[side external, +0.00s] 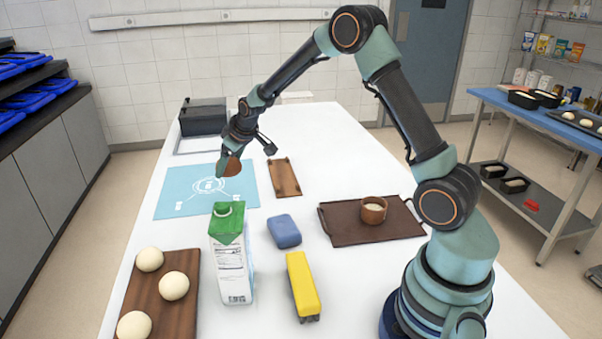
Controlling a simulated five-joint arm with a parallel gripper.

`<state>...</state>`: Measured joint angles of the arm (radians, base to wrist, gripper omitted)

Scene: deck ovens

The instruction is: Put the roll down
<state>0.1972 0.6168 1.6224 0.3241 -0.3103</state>
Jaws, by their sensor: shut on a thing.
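A small brown roll (232,168) is in the jaws of my gripper (229,165), which is shut on it and partly hides it. My gripper points down over the light blue mat (175,203), near the mat's back right part. I cannot tell whether the roll touches the mat or hangs just above it. The mat has white printed markings and no other object on it.
Right of the mat lies a small wooden board (284,178). A dough board (155,310) is front left; a brown tray (345,225) with a cup (373,210) is right.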

